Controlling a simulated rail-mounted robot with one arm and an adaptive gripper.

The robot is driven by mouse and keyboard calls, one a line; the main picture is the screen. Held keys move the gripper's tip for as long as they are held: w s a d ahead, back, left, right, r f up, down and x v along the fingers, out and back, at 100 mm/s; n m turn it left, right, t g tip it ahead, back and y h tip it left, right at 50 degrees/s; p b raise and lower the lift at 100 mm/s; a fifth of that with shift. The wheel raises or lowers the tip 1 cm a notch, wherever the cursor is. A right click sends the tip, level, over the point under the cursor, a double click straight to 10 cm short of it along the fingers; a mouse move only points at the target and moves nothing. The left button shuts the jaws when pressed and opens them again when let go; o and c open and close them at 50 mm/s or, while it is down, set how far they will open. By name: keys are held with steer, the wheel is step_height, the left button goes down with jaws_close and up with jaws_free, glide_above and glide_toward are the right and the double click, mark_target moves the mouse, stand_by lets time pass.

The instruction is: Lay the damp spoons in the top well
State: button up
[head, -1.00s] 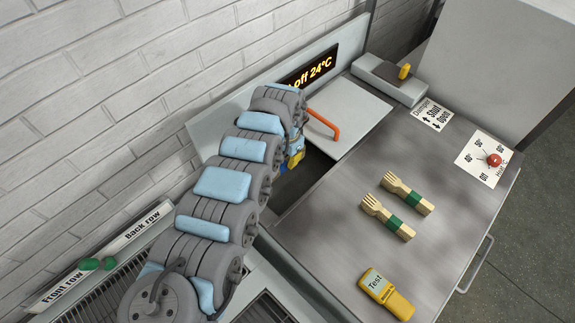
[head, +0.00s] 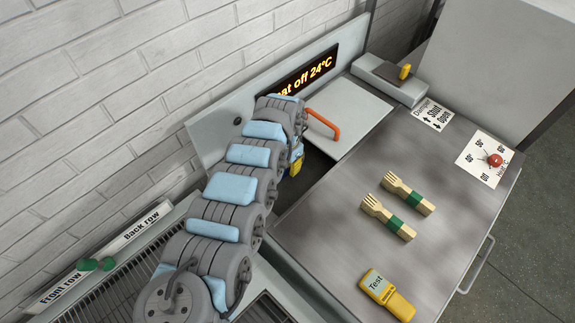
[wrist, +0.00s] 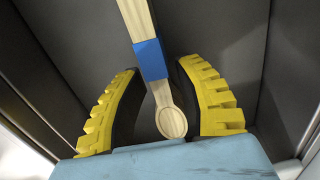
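A pale wooden spoon (wrist: 170,121) with a blue band is between the yellow-ridged fingers of my gripper (wrist: 160,75) in the wrist view. Dark grey walls surround the gripper. In the head view my gripper (head: 296,166) is mostly hidden behind my arm, at the dark opening of the top well (head: 318,166). The well's inside is largely hidden.
Two wooden forks (head: 388,215) with green bands and a yellow tester (head: 387,294) lie on the metal top. A lid with an orange handle (head: 323,123) is beside the well. A display (head: 306,76) reads heat off 24°C. A slatted rack (head: 110,277) is at lower left.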

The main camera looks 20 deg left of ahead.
mark_target(288, 165)
step_height(288, 165, up, 12)
steer(key=p, duration=0.1)
stand_by(0.5)
steer(key=shift+r, duration=0.1)
stand_by(0.4)
